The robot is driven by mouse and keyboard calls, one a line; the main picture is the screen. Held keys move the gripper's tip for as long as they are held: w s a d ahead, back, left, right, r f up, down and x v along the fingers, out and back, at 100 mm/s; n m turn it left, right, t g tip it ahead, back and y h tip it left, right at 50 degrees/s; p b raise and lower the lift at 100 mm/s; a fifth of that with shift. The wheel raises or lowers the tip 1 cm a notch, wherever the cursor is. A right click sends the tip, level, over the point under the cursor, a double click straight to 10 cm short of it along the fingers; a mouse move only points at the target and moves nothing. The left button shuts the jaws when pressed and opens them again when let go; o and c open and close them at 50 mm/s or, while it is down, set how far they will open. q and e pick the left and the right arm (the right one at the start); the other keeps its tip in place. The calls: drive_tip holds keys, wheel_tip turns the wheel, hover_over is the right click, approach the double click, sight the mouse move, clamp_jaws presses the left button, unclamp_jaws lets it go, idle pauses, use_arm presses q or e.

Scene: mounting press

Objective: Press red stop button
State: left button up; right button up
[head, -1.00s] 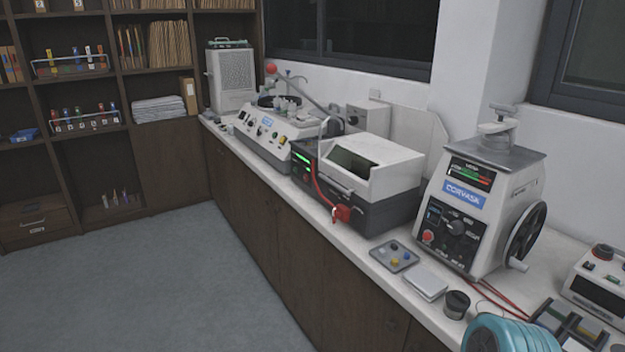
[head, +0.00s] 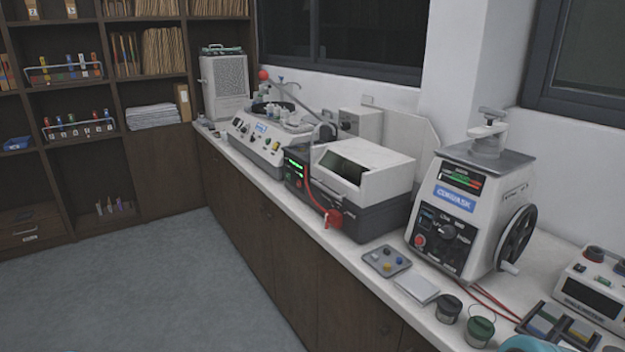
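The mounting press (head: 470,210) is a white machine with a blue label, a lit display and a black handwheel on its right side. It stands on the white counter at the right of the head view. The red stop button (head: 420,241) is a small round knob at the lower left of its black front panel, and nothing covers it. Neither gripper is in view, so nothing shows touching the button. A teal rounded part is just visible at the bottom edge, and I cannot tell what it is.
Floor (head: 150,285) is clear.

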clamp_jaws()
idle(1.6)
